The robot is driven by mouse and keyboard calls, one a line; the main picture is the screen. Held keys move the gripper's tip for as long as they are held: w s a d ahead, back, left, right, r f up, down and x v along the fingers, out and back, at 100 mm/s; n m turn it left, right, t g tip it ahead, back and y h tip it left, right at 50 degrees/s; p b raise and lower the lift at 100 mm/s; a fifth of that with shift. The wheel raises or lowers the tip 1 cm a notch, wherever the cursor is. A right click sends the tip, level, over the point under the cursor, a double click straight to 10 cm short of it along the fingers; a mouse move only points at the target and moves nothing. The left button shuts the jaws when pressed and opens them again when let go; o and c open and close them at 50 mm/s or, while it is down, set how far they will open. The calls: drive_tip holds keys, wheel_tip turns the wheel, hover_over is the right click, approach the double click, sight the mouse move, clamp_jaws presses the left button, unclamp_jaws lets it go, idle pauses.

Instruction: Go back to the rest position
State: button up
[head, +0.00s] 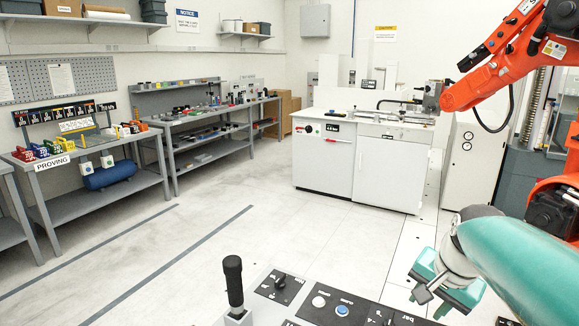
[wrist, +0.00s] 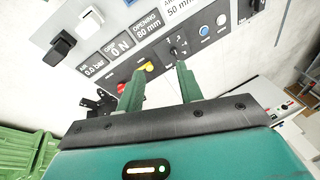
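My gripper (wrist: 160,72) is open in the wrist view. Its two green fingers stand apart with nothing between them. Beyond the fingers is a control panel with a yellow knob (wrist: 149,66), a red button (wrist: 121,88), a black selector knob (wrist: 175,51) and a blue button (wrist: 204,31). I cannot tell whether a fingertip touches the panel. In the head view my teal arm reaches in from the lower right, and its end is over the floor near a console (head: 345,308); the finger opening is not clear there.
A black-handled lever (head: 233,280) rises from the console. An orange robot arm (head: 500,55) stands at the right. A white cabinet (head: 325,160) is at the back. Workbenches (head: 150,190) line the left wall. The middle floor is clear. A green crate (wrist: 22,150) shows in the wrist view.

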drive_tip(key=s+a+f+n+t, duration=0.2)
drive_tip(key=s+a+n, duration=0.7)
drive_tip(key=s, duration=0.4)
drive_tip(key=shift+a, duration=0.85)
